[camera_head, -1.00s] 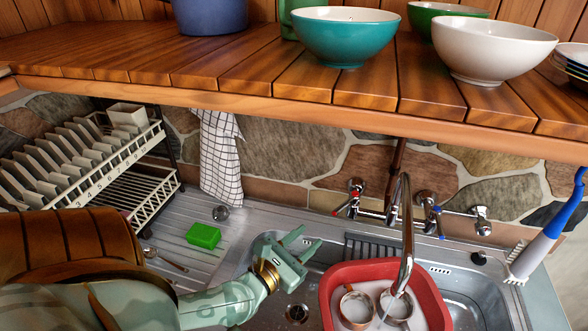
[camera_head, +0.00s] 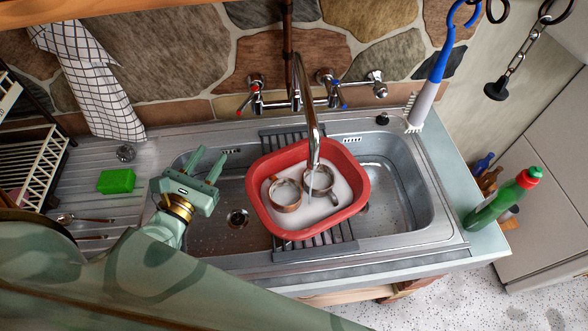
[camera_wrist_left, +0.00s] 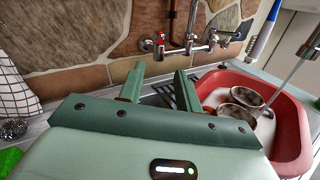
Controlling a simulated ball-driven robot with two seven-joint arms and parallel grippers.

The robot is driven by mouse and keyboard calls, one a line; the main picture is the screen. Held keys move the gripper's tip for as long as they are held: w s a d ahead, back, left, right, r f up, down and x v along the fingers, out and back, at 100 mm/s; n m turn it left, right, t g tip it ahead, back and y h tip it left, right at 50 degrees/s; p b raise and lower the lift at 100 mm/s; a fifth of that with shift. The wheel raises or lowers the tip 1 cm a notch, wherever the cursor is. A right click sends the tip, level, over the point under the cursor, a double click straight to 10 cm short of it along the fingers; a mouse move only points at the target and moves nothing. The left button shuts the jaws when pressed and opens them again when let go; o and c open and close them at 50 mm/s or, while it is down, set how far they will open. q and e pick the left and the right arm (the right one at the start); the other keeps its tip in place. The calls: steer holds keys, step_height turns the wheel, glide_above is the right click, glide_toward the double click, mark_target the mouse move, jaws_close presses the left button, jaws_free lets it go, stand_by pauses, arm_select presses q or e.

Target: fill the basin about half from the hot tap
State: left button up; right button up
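The red basin (camera_head: 268,203) sits in the sink on a dark rack and holds two cups (camera_head: 285,194) in pale, whitish liquid. The curved spout (camera_head: 310,118) hangs over it, and a thin stream appears to fall from it. The red-marked hot tap (camera_head: 254,92) is on the wall left of the spout; the blue-marked cold tap (camera_head: 328,88) is to the right. My left gripper (camera_head: 206,160) is open and empty, left of the basin and apart from the taps. The left wrist view shows the hot tap (camera_wrist_left: 159,43) beyond its fingers. My right gripper is not in view.
A green sponge (camera_head: 116,181), a steel scourer (camera_head: 125,153) and spoons (camera_head: 80,219) lie on the left drainer. A checked towel (camera_head: 88,80) hangs behind. A blue-and-white brush (camera_head: 428,92) hangs at right. A green bottle (camera_head: 497,203) stands at the right edge.

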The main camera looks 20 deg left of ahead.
arm_select(q)
jaws_close()
steer(key=w+a+m+t+h, duration=0.1)
steer(key=w+a+m, duration=0.2)
steer(key=a+m, duration=0.35)
steer(key=m+h, duration=0.3)
steer(key=m, duration=0.6)
glide_toward(248, 102)
steer(key=w+a, duration=0.5)
steer(key=d+p, duration=0.1)
steer(key=d, duration=0.3)
steer(key=shift+r+g, duration=0.15)
steer(key=shift+g, duration=0.15)
